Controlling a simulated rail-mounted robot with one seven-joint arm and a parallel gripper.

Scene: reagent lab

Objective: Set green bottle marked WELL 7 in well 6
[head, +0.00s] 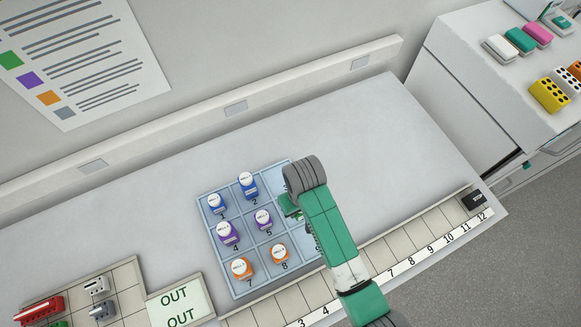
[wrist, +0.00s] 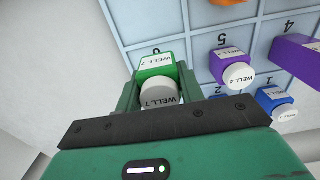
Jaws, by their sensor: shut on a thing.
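The green bottle (wrist: 157,68) marked WELL 7, with a white cap, is between the two fingers of my gripper (wrist: 160,92) in the wrist view. My gripper is shut on it. The printed number 6 shows just beyond the bottle, so it is at or over well 6 of the pale blue tray (wrist: 126,44). I cannot tell whether its base touches the well floor. In the head view the tray (head: 212,240) stands on the bench; my arm hides most of its right column, including well 6, and nearly all of the green bottle.
Blue bottles (head: 217,204) stand in wells 1 and 2, purple ones (head: 228,234) in 4 and 5, orange ones (head: 241,268) in 7 and 8. A numbered rail (head: 409,261) runs along the front edge. The bench (head: 370,130) behind the tray is clear.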

